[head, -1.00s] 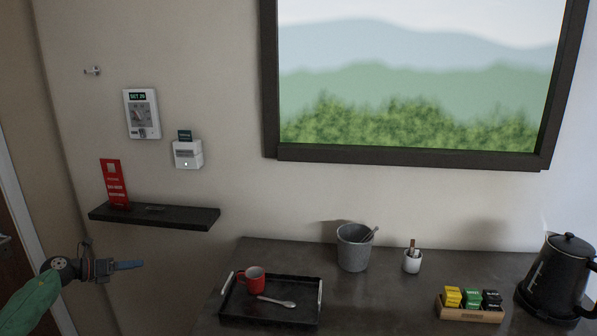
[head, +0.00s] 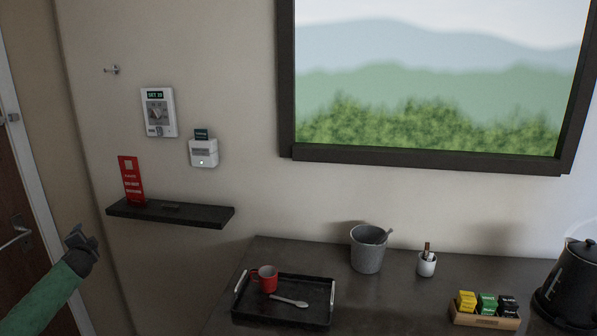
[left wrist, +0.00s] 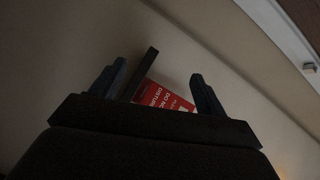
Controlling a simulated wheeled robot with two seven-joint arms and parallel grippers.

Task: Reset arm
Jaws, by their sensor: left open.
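My left gripper (head: 80,238) is at the lower left of the head view, in front of the door and wall, left of the dark shelf. In the left wrist view its two fingers (left wrist: 155,85) stand apart with nothing held between them. A red door sign (left wrist: 165,96) shows beyond the fingers there, apart from them. In the head view the red sign (head: 131,180) stands upright on the dark wall shelf (head: 180,214). My right gripper is not in view.
A counter (head: 350,300) holds a black tray (head: 240,318) with a red mug (head: 267,279) and spoon (head: 290,302), a grey bucket (head: 366,252), a small cup (head: 427,266), a box of packets (head: 485,318) and a black kettle (head: 572,285). A wooden door (head: 25,215) is at left.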

